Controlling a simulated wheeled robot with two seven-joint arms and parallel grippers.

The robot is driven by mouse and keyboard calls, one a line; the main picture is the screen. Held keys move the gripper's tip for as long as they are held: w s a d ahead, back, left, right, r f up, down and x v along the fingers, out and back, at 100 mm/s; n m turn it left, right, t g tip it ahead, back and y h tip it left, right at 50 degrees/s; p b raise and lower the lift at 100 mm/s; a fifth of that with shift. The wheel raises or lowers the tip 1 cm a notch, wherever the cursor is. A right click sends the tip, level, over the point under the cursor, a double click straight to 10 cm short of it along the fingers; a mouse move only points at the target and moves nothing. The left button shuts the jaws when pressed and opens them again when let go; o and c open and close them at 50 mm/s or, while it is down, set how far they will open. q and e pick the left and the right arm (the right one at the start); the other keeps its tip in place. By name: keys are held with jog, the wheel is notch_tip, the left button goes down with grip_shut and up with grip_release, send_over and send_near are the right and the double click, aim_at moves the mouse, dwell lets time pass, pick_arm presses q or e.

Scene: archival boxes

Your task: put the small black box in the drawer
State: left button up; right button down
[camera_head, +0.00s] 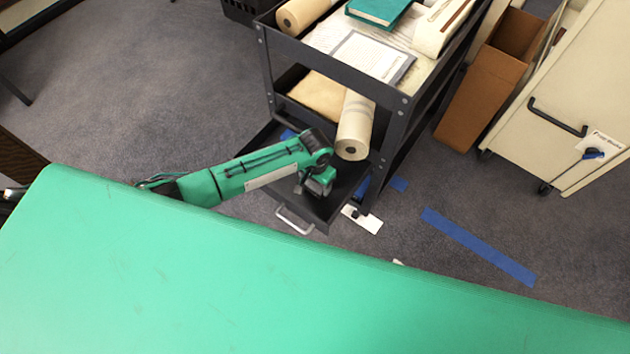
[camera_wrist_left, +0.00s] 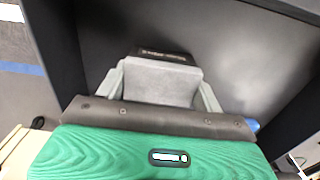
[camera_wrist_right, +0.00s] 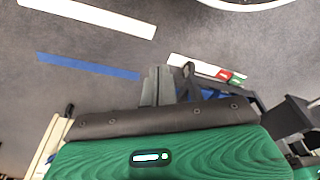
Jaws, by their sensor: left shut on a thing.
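The open drawer (camera_head: 345,188) is dark, with a pale handle (camera_head: 295,221) at its front, low on the dark cart. My left gripper (camera_head: 318,184) is down inside the drawer area. In the left wrist view its two pale fingers (camera_wrist_left: 161,88) stand apart, one on each side of a box-like body. The small black box (camera_wrist_left: 164,54) shows there as a dark face with white lettering, between and just beyond the fingers. The box cannot be made out in the head view. My right gripper (camera_wrist_right: 159,86) has its fingers together and shows only in the right wrist view, over floor.
The dark cart (camera_head: 380,91) carries paper rolls, papers and a green book. A rolled paper (camera_head: 355,125) sticks out above the drawer. A green tabletop (camera_head: 250,280) fills the foreground. Blue tape (camera_head: 478,247) lies on the carpet. A cream cabinet (camera_head: 560,105) stands at right.

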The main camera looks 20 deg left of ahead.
pick_arm(q)
jog(key=o, duration=1)
jog(key=shift+c, duration=0.2)
pick_arm(e)
jog(key=shift+f, duration=0.1)
pick_arm(q)
notch_tip(320, 180, up, 3)
jog(key=shift+f+p, duration=0.15)
jog(key=shift+p, duration=0.2)
notch_tip(320, 180, up, 10)
jog(key=p, duration=0.1)
jog(key=shift+f, duration=0.25)
pick_arm(e)
jog(key=f, duration=0.2)
jog(key=s+f, duration=0.1)
jog(key=f, duration=0.2)
jog(key=shift+d, duration=0.2)
